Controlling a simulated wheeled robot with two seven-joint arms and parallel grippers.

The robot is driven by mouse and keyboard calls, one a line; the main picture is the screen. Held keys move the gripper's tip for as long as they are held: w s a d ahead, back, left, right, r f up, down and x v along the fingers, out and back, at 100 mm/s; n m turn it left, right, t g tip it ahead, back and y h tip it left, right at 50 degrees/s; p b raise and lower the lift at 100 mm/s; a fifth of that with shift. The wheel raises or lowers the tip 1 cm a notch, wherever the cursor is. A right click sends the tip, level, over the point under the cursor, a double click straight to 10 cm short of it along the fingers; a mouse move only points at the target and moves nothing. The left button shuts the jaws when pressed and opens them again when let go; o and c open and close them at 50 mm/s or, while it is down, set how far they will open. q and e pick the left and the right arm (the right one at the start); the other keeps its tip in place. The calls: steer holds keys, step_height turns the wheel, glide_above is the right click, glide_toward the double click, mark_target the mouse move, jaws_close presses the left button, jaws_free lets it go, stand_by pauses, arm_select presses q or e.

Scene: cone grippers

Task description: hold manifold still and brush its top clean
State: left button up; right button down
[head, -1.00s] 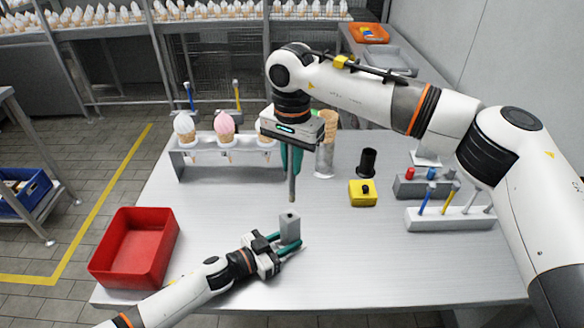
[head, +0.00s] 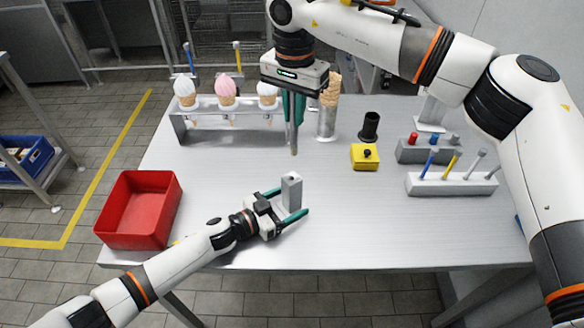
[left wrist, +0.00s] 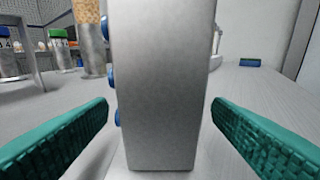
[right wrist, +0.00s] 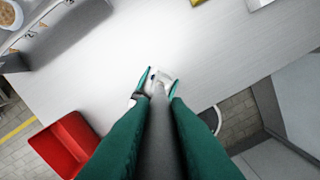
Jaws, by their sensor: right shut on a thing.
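The manifold is an upright grey block (head: 291,193) standing near the table's front edge. In the left wrist view the block (left wrist: 163,90) fills the middle, with blue fittings on its left side. My left gripper (head: 291,202) is open, one green finger on each side of the block, with visible gaps. My right gripper (head: 293,121) is above and shut on a grey rod-shaped tool, probably the brush (head: 294,142), which points down. Its lower end appears above the block's top, apart from it. The right wrist view shows the tool (right wrist: 160,130) between the fingers; its bristles cannot be made out.
A red bin (head: 140,208) stands at the table's left. A rack (head: 225,133) with ice cream cones stands behind. A yellow block (head: 365,157), a black cup (head: 369,127) and a holder (head: 452,184) with coloured sticks are at the right. The table between is clear.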

arm_select(q)
steer(key=shift+o, duration=0.5)
steer(key=o, duration=0.5)
